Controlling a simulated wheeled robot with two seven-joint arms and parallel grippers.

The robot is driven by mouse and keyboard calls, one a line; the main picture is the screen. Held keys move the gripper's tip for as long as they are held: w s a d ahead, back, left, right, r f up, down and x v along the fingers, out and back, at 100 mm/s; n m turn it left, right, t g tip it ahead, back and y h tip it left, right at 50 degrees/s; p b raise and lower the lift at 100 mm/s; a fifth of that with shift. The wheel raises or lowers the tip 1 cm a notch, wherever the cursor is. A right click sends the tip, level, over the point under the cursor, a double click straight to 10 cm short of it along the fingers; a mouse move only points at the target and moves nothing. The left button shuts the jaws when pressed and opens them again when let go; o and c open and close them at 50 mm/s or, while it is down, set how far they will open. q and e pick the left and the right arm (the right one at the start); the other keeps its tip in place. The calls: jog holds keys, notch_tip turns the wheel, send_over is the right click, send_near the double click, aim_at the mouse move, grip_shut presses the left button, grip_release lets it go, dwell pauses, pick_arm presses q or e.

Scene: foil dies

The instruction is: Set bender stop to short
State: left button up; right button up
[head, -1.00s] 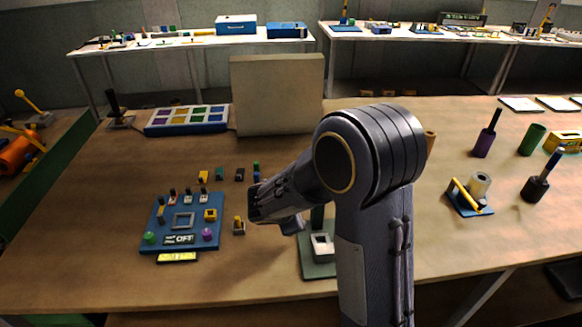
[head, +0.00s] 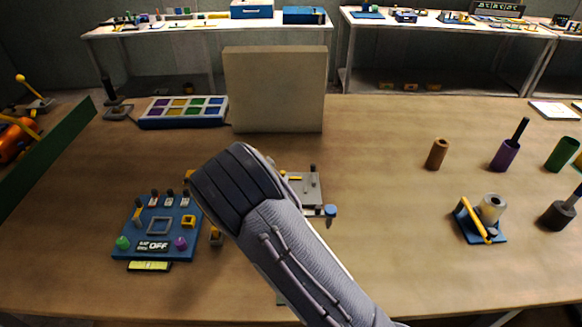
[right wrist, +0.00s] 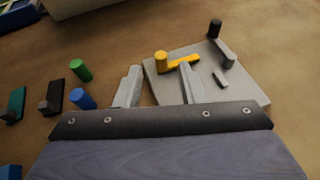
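A grey plate (head: 309,188) lies mid-table, partly behind my right arm; it looks like the bender base. In the right wrist view the plate (right wrist: 218,72) carries a yellow post with a bar (right wrist: 180,64), a dark post with an arm (right wrist: 223,46) and a small dark peg (right wrist: 220,80). I cannot tell which part is the stop, and no "short" mark is readable. My right gripper (right wrist: 160,68) is open, its fingers apart at the plate's near left edge, with the yellow post between and beyond their tips. My arm hides it in the head view. My left gripper is out of view.
A blue panel (head: 127,243) with an OFF display stands left of my arm. Green (right wrist: 80,70) and blue (right wrist: 82,99) cylinders lie close left of my right fingers. A blue knob (head: 331,210) shows by the plate. A large beige block (head: 274,90) stands behind.

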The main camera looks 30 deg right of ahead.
aim_at(282, 173)
jog(key=p+x, duration=0.1)
jog(key=x, duration=0.5)
jog(key=shift+w+d+f, duration=0.15)
jog(key=shift+w+d, duration=0.1)
jog(key=shift+d, duration=0.05)
grip_shut()
